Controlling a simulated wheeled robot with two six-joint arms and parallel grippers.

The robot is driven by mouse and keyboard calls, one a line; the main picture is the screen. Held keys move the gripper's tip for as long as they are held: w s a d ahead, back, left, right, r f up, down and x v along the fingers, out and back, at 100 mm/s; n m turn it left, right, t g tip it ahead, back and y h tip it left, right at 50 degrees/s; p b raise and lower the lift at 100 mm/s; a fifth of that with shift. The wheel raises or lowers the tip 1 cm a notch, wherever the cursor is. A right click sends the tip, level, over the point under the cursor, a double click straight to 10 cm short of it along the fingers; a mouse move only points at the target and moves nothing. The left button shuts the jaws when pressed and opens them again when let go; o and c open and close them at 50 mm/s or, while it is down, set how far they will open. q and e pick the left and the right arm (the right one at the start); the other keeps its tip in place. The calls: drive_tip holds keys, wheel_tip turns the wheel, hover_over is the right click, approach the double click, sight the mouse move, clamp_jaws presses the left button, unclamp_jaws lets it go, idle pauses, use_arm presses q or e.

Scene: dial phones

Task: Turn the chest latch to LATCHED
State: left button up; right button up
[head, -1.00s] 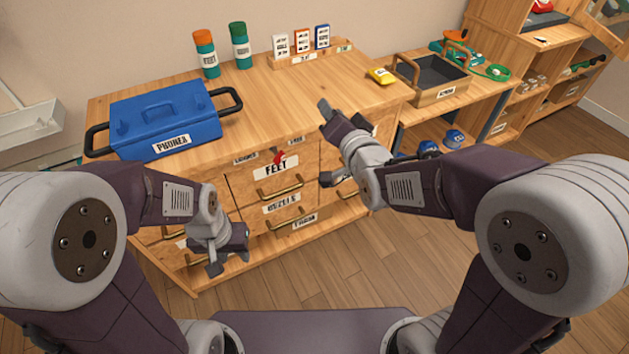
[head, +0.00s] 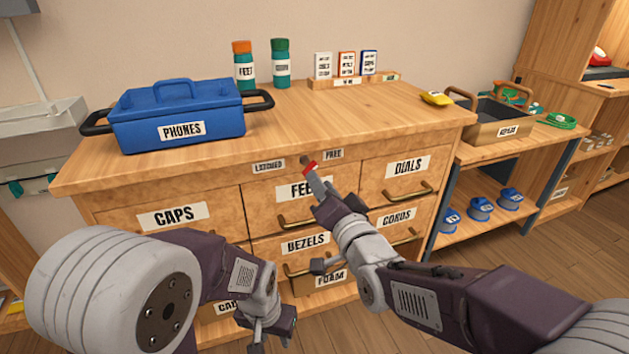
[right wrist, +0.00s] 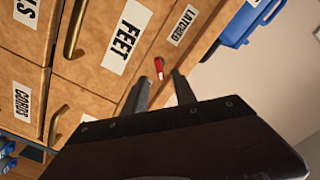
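The chest latch (head: 309,167) is a small red-tipped lever on the chest's top rail, between the LATCHED label (head: 268,166) and the FREE label (head: 333,154). Its red end points down, and my right gripper partly covers it in the head view. My right gripper (head: 314,184) is just in front of it. In the right wrist view its two fingers are apart and empty, with the red lever (right wrist: 158,68) beyond their tips; contact cannot be told. My left gripper (head: 268,336) hangs low before the drawers, its fingers unclear.
The wooden chest (head: 350,110) has labelled drawers with brass handles that stick out. A blue PHONES box (head: 180,110), two bottles and a card rack stand on top. A lower shelf with a tray (head: 497,122) is at the right.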

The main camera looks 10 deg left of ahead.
sight(308, 165)
drive_tip(key=b+x, duration=0.1)
drive_tip(key=x, duration=0.4)
clamp_jaws()
